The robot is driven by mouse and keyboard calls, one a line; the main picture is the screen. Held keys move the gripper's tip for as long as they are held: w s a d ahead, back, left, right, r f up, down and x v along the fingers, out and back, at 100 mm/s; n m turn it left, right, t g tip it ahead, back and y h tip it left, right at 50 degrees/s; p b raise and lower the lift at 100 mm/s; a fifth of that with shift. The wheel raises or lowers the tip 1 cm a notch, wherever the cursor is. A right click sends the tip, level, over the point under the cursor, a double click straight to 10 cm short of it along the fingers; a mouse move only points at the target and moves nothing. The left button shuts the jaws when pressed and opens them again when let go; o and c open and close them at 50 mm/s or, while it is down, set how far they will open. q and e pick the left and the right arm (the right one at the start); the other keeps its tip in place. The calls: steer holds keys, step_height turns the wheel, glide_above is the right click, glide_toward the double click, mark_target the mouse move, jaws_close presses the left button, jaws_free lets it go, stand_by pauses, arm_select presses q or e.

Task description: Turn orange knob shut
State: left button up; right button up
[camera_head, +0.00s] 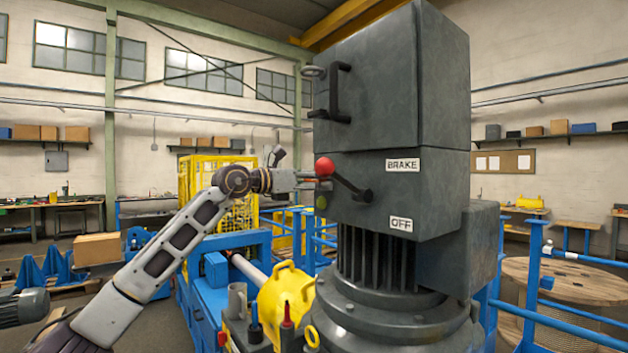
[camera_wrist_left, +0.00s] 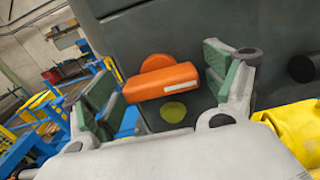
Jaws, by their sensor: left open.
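The orange knob (camera_wrist_left: 160,83) shows in the left wrist view as a bar-shaped handle with a white mark, on the dark side of the grey machine housing. A round orange part shows behind the bar. My left gripper (camera_wrist_left: 172,92) is open, its green-padded fingers on either side of the knob; I cannot tell whether they touch it. In the head view my left gripper (camera_head: 302,180) is beside the left edge of the housing (camera_head: 395,205), close to the red-balled BRAKE lever. I cannot make out the knob in the head view. My right gripper is not in view.
The red ball (camera_head: 324,167) of the BRAKE lever sticks out near my gripper. An OFF label (camera_head: 401,224) is below it. A yellow-green disc (camera_wrist_left: 173,112) sits below the knob. A yellow part (camera_head: 287,297) and blue machine frame (camera_head: 205,300) stand below my arm.

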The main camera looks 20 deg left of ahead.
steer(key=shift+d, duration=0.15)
arm_select(q)
steer(key=shift+c, duration=0.4)
steer(key=c, duration=0.9)
steer(key=shift+c, duration=0.2)
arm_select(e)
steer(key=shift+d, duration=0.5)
